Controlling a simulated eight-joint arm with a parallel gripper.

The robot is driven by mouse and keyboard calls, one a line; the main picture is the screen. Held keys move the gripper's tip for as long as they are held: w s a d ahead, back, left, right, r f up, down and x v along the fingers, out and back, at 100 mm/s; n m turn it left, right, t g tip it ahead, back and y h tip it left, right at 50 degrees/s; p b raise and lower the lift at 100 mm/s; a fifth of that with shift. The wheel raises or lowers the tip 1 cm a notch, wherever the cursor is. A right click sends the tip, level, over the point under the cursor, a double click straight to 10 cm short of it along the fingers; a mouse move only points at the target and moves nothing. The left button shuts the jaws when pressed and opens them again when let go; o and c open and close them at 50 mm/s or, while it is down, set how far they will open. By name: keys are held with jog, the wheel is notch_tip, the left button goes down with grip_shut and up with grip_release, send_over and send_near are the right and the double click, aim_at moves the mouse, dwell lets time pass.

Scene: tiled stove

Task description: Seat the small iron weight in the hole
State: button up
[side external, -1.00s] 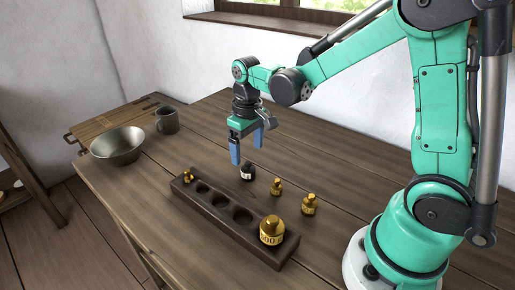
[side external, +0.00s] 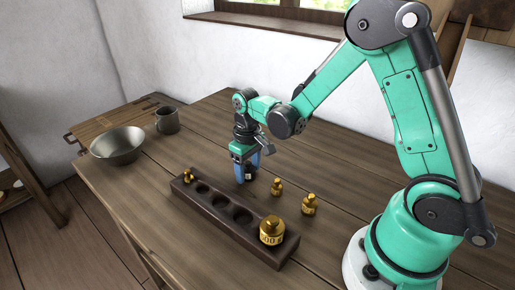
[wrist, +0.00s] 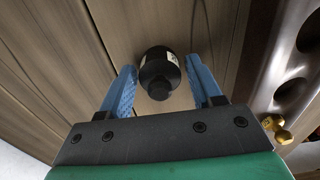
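The small iron weight is black with a pale label (wrist: 160,72). It stands upright on the table, and in the side external view it shows only partly (side external: 248,177) between the fingers. My gripper (side external: 247,178) is lowered over it. In the wrist view the two blue fingers of my gripper (wrist: 162,85) stand on either side of the weight, with narrow gaps visible. The fingers look open. The dark wooden block with a row of holes (side external: 222,222) lies in front of the gripper; several of its holes are empty.
A small brass weight (side external: 189,176) sits in the block's far end and a large one (side external: 271,231) in its near end. Two brass weights (side external: 277,187) (side external: 309,204) stand right of the gripper. A metal bowl (side external: 118,147) and mug (side external: 167,120) are at the back left.

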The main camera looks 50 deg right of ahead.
aim_at(248, 162)
grip_shut()
jog(key=shift+r, duration=0.15)
notch_tip(248, 162, up, 19)
jog(key=s+a+f, duration=0.8)
jog(key=a+f, duration=0.1)
jog(key=a, duration=0.2)
jog(key=shift+s, duration=0.15)
